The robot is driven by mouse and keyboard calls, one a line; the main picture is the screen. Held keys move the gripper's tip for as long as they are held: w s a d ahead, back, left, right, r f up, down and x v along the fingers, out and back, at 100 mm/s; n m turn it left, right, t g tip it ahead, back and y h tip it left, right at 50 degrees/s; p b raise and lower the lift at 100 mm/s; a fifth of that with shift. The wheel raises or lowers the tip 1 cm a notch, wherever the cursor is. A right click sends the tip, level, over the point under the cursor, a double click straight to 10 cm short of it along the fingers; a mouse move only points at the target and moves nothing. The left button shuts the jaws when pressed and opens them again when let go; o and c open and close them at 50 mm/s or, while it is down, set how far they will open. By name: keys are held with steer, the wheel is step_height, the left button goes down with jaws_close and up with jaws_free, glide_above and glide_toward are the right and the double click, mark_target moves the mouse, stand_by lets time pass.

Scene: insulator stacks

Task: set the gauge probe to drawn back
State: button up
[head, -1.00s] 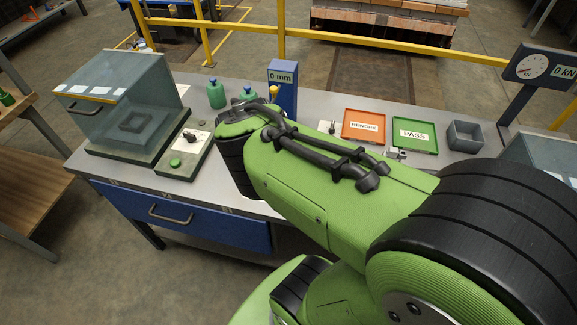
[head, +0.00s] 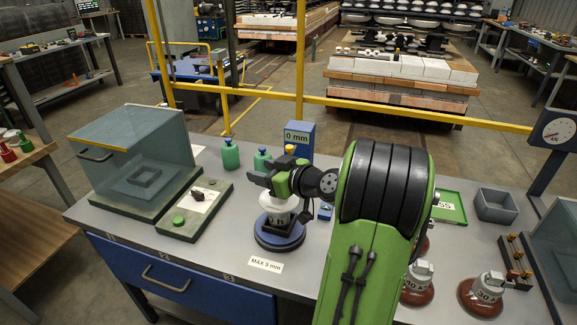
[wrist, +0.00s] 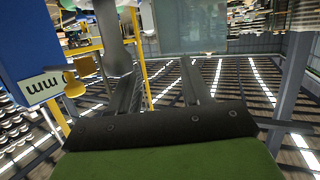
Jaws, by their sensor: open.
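The gauge (head: 299,138) is a blue column at the back of the bench with a "0 mm" display. Its yellow knob (head: 290,149) shows just above my gripper. In the wrist view the blue gauge housing (wrist: 25,30) is at upper left, with the yellow knob (wrist: 74,86) beside its "mm" label. My gripper (head: 258,177) is open and points left, in front of the gauge and above a white insulator (head: 277,205) on a blue round stand (head: 280,236). The knob is outside the fingers (wrist: 158,75), which hold nothing. Much of the probe is hidden behind my gripper.
A clear-lidded box (head: 135,160) and a panel with a green button and dark switch (head: 200,205) are at left. Green bottles (head: 231,154) stand beside the gauge. Brown-based insulators (head: 484,292), a grey bin (head: 496,206) and a green tray (head: 452,206) are at right.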

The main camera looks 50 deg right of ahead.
mark_target(292, 149)
steer(key=s+d+m+t+h+b, duration=0.1)
steer(key=s+d+m+t+h, duration=0.3)
steer(key=d, duration=0.6)
steer(key=shift+n+g, duration=0.5)
steer(key=shift+n, duration=0.1)
steer(key=w, duration=0.4)
steer(key=w+d+p, duration=0.1)
steer(key=w, duration=0.1)
steer(key=shift+w+r, duration=0.25)
steer(key=shift+w, duration=0.1)
steer(key=shift+c, duration=0.3)
steer(key=shift+y, duration=0.3)
jaws_close()
